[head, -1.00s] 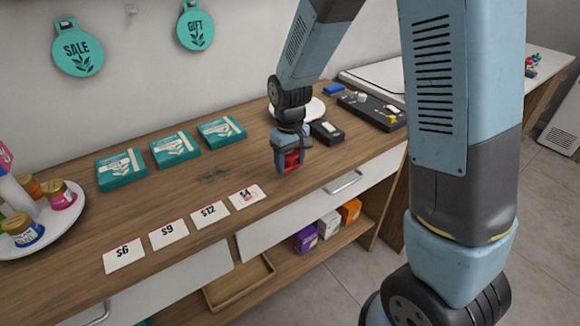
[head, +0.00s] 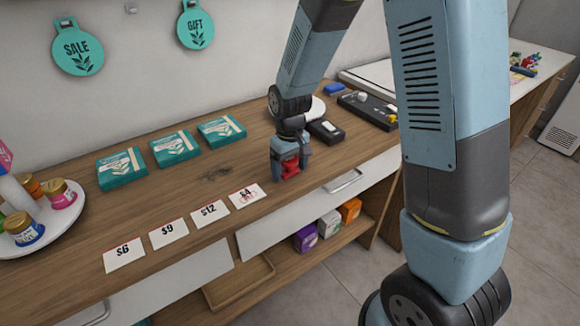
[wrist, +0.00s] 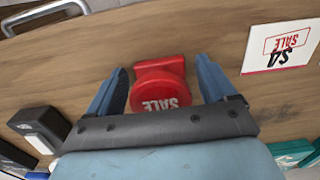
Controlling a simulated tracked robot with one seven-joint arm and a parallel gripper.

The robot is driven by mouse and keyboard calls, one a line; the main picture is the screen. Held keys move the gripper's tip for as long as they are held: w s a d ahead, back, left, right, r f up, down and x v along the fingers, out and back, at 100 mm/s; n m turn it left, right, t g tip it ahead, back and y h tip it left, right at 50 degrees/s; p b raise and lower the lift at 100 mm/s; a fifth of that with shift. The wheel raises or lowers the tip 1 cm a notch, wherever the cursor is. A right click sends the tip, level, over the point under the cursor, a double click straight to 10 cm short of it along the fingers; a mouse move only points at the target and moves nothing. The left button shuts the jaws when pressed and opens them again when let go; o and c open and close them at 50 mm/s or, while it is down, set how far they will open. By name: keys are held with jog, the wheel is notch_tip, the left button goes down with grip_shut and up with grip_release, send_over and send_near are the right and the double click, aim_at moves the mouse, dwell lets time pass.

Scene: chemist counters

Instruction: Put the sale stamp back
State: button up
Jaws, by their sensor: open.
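My gripper (head: 291,172) is open and points down over the stamp. In the wrist view the fingers (wrist: 163,90) stand on both sides of the stamp, with a visible gap on each side. The stamp seems to rest on the counter. The $4 card bears a red SALE print, also visible in the wrist view (wrist: 282,48).
A small black box (head: 326,132) with a white label lies behind right of my gripper. A black tray (head: 368,108) is farther back. Several price cards and teal boxes (head: 174,148) are left. A drawer handle (head: 345,182) projects from the counter front.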

aim_at(290, 159)
notch_tip(290, 159, up, 12)
jog(key=shift+r, duration=0.2)
dwell(0.4)
jog(key=s+d+r+m+t, duration=0.3)
jog(key=s+d+r, duration=0.5)
jog(key=d+r, duration=0.4)
jog(key=s+d+r+m+t, duration=0.2)
jog(key=s+d, duration=0.5)
jog(key=s, duration=0.4)
jog(key=shift+s+d+r+m+t, duration=0.2)
jog(key=shift+r+m+t, duration=0.1)
jog(key=shift+r+m, duration=0.55)
jog(key=shift+r, duration=0.1)
